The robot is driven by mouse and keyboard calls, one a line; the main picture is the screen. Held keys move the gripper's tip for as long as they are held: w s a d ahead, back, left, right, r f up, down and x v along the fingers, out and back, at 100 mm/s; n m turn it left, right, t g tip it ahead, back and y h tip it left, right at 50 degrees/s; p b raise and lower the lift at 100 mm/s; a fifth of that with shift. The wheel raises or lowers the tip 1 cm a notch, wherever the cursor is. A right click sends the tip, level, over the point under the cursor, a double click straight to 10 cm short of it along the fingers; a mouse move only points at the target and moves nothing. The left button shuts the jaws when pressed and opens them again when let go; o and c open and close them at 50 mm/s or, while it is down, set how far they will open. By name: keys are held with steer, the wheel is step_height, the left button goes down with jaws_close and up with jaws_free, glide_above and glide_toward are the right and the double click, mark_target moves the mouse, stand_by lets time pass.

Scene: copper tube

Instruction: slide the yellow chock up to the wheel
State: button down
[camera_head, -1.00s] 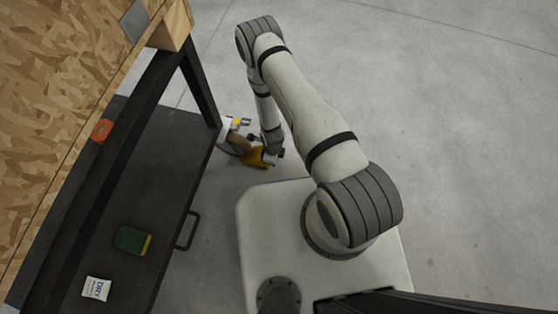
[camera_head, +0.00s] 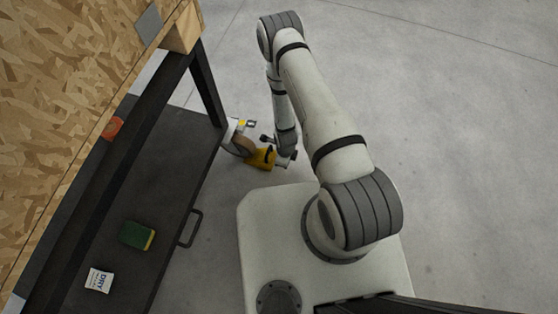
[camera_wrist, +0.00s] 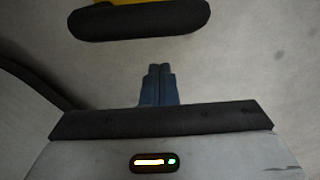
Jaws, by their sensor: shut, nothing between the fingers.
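The yellow chock (camera_head: 262,158) sits on the floor in the head view, right beside the brown wheel (camera_head: 243,146) of a caster under the bench. They look very close; I cannot tell whether they touch. A dark bar lies across the chock's top. My gripper is to the right of the chock in the head view, its fingers too small to make out there. In the wrist view my gripper (camera_wrist: 159,70) is shut and empty, pointing at bare floor. The chock's yellow edge (camera_wrist: 108,2) shows at the top, behind a dark rounded bar (camera_wrist: 140,20). The wheel is outside that view.
A bench with a dark lower shelf (camera_head: 150,190) and a handle (camera_head: 190,228) stands at the left. A green-yellow sponge (camera_head: 137,235), a white packet (camera_head: 99,280) and an orange item (camera_head: 113,128) are on it. The floor to the right is clear.

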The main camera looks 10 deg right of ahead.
step_height(320, 180, up, 7)
steer(key=p, duration=0.2)
steer(key=shift+s+r, duration=0.15)
steer(key=shift+s, duration=0.05)
steer(key=c, duration=2.2)
jaws_free()
